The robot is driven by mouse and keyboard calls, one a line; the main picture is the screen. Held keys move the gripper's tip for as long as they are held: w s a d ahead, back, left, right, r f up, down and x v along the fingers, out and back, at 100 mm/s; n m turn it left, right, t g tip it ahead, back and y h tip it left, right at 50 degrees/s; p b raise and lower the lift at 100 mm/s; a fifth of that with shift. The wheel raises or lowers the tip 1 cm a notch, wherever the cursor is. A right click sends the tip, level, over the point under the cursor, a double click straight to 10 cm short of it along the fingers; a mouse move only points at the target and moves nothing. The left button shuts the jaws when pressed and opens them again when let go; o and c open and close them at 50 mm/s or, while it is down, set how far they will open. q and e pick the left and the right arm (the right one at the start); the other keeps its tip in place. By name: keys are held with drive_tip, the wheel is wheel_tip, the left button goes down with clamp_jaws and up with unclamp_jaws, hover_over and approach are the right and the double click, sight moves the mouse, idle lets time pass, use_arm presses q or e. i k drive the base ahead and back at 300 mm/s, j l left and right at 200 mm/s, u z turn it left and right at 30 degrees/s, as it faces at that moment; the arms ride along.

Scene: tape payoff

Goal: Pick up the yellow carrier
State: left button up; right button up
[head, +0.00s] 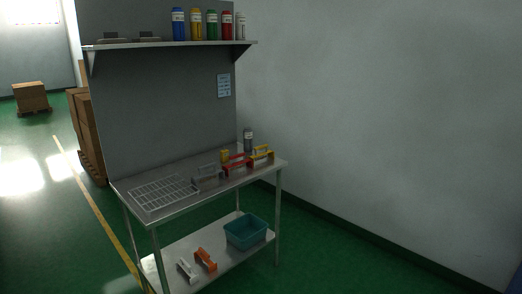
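The yellow carrier (263,150) stands near the right end of the metal table (212,188), and it is small in the head view. Its handle bar shows, but its lower part is dark and hard to make out. A red carrier (234,160) stands just to its left, close beside it. Neither of my grippers is in the head view.
A grey carrier (206,172), a wire rack (160,192), a small yellow item (225,156) and a grey bottle (248,140) share the tabletop. A teal bin (246,230) and orange carrier (205,259) sit on the lower shelf. Green floor is open at right.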

sight(271, 153)
drive_tip(key=i+l, duration=0.35)
drive_tip(key=i, duration=0.35)
drive_tip(key=i+l+u, duration=0.15)
drive_tip(key=i+l, duration=0.2)
drive_tip(key=i, duration=0.35)
drive_tip(key=i+l, duration=0.45)
drive_tip(key=i, duration=0.2)
drive_tip(key=i+l+u, duration=0.15)
drive_tip(key=i+l, duration=0.3)
drive_tip(key=i, duration=0.2)
drive_tip(key=i+l, duration=0.5)
drive_tip(key=i, duration=0.15)
drive_tip(key=j+u, duration=0.05)
